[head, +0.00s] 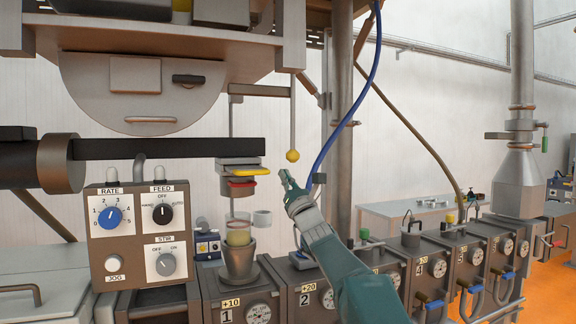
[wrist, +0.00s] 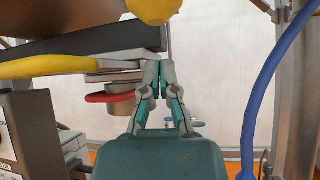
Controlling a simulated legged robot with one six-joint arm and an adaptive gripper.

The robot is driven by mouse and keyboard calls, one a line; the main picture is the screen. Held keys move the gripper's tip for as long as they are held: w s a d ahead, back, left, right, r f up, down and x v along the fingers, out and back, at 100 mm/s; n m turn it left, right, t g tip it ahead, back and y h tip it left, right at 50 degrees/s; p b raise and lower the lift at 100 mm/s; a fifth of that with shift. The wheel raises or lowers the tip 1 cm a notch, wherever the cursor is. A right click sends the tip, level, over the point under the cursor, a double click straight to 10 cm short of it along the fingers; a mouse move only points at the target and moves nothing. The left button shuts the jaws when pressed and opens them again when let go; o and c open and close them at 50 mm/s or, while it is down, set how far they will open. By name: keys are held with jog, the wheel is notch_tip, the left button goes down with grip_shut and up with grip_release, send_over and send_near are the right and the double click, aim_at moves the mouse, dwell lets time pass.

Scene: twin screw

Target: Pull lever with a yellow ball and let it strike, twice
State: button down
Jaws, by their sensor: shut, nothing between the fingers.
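The lever is a thin grey rod hanging down, with a yellow ball (head: 292,155) at its lower end. The ball also shows large at the top of the wrist view (wrist: 152,10). My gripper (head: 284,174) is just below the ball and slightly to its left, apart from it in the head view. In the wrist view my gripper (wrist: 159,64) has its fingertips together with nothing between them. The yellow plate (head: 245,170) and the red ring (head: 241,183) at the feeder's end are close to the left of my fingers.
A dark feeder tube (head: 170,148) runs in from the left. Below its end, a cup (head: 239,238) stands in a metal holder. A control panel (head: 140,232) with knobs is at left. A blue hose (head: 345,125) hangs close to the right of my gripper.

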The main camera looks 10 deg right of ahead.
jog(key=shift+s+d+r, duration=0.15)
jog(key=shift+s+r, duration=0.1)
jog(key=shift+r, duration=0.6)
jog(key=shift+s+d+r, duration=0.1)
jog(key=shift+s+r, duration=0.15)
jog(key=shift+r, duration=0.55)
